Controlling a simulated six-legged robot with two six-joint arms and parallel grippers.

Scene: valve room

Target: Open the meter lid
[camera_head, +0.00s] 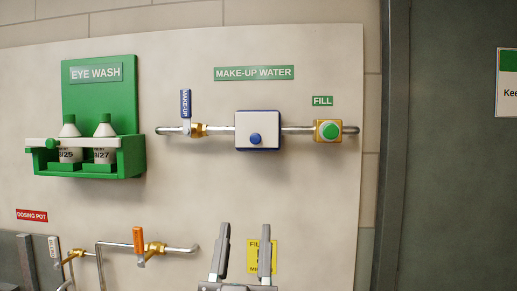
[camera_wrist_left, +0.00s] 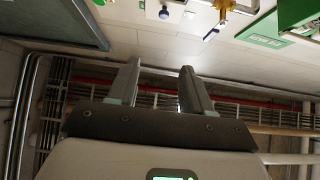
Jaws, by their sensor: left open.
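The meter appears to be the pale box with a blue edge (camera_head: 258,122) on the make-up water pipe, its lid looking shut. A round blue knob (camera_head: 255,139) sits on its front; this knob also shows at the top of the upside-down left wrist view (camera_wrist_left: 164,14). My left gripper (camera_head: 244,228) is at the bottom of the head view, below the box and apart from it. Its two fingers point up, spread and empty. It also shows in the left wrist view (camera_wrist_left: 160,70), with nothing between the fingers. My right gripper is in neither view.
A green fill button (camera_head: 329,131) is right of the box. A blue-handled valve (camera_head: 187,107) and a green eye wash holder (camera_head: 100,100) are left. An orange-handled valve (camera_head: 139,240) is lower left. A yellow sign (camera_head: 254,255) is behind my fingers.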

